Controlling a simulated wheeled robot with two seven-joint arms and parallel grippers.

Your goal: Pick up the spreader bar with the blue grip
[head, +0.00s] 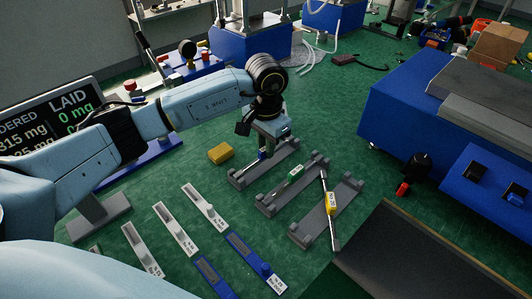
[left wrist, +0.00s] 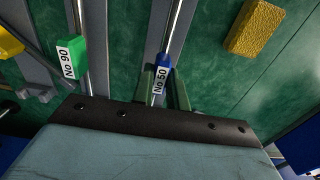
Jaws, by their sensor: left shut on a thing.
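The spreader bar with the blue grip (head: 262,154) lies along the left of three grey cradles (head: 240,180). In the left wrist view its blue grip (left wrist: 164,63) carries a label reading No 50. My left gripper (head: 266,148) points down over this bar and is shut on it at the grip; the fingers (left wrist: 163,88) stand on either side. The bar still appears at cradle level; any gap below is hidden. A bar with a green grip (head: 296,174), labelled No 90 (left wrist: 66,58), lies in the middle cradle. A bar with a yellow grip (head: 331,203) lies askew across the right cradle.
A yellow block (head: 221,153) lies left of the cradles and also shows in the left wrist view (left wrist: 255,27). Several white and blue labelled strips (head: 176,230) lie in front. A dark mat (head: 390,255) and a blue machine (head: 430,110) are at the right.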

